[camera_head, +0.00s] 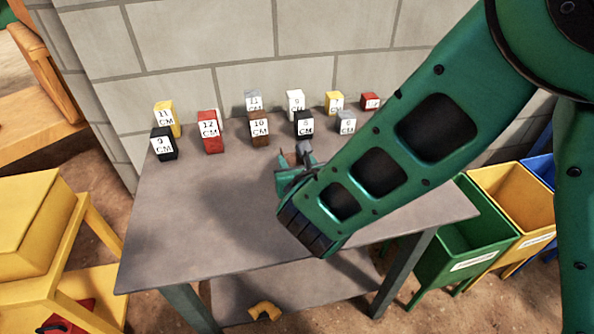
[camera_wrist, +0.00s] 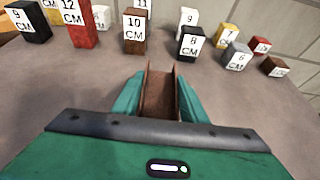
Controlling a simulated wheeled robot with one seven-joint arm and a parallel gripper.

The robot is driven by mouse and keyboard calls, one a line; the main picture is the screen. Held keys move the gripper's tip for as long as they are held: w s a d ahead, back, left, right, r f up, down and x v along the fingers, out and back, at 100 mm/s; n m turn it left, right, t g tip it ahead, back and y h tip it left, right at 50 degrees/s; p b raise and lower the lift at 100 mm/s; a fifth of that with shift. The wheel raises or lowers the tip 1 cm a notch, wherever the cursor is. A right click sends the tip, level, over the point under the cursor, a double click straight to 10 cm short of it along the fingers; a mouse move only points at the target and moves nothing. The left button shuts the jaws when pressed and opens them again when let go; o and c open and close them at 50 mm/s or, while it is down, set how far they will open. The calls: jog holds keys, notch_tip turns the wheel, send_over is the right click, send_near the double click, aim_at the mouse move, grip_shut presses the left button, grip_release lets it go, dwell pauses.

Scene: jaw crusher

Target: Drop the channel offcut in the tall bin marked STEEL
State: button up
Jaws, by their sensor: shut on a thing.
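The channel offcut (camera_wrist: 160,104) is a rust-brown U-shaped piece with thin upright walls. In the wrist view it stands between the two green fingers of my gripper (camera_wrist: 158,92), which is shut on it. Whether the offcut touches the table top is hard to tell. Bins stand right of the table: green (camera_head: 462,232), yellow (camera_head: 515,205) and a partly hidden blue one (camera_head: 541,168). Their white labels are too small to read.
Several blocks with centimetre labels stand along the table's back by the wall, including a black one (camera_head: 164,144) and a red one (camera_head: 210,132). The grey table (camera_head: 190,230) is clear at front left. A yellow piece (camera_head: 264,311) lies on its lower shelf.

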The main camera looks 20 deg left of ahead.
jog(key=shift+f, duration=1.8)
jog(key=o, duration=1.3)
jog(key=shift+f, duration=0.1)
